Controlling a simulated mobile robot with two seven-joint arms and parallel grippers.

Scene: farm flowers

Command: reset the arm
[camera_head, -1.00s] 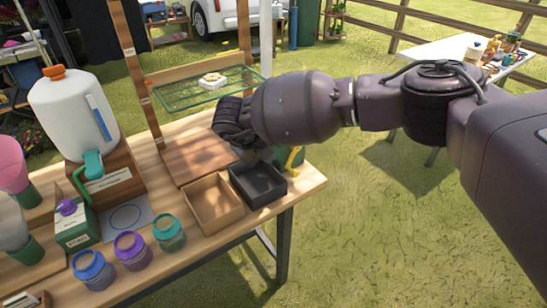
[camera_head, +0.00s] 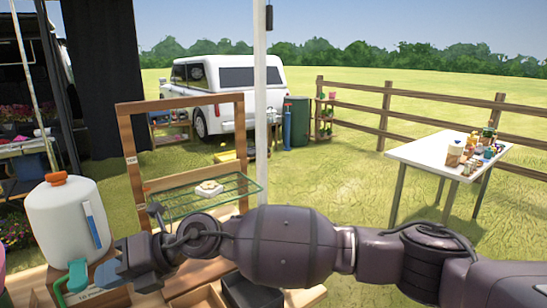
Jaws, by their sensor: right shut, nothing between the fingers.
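My right arm comes in from the right and reaches across the lower middle of the head view. My right gripper (camera_head: 128,264) is at the arm's left end, low over the wooden table (camera_head: 310,296), just right of the white jug with an orange cap (camera_head: 66,220). It overlaps the jug's green tap (camera_head: 76,278) in the picture; I cannot tell whether they touch. The gripper is shut and empty. My left gripper is not in view.
A wooden frame with a green wire rack (camera_head: 240,187) stands behind my arm, with a small pale item on the rack. A black box (camera_head: 250,293) is partly hidden under the arm. A white table with jars (camera_head: 415,152) stands on the open grass at right.

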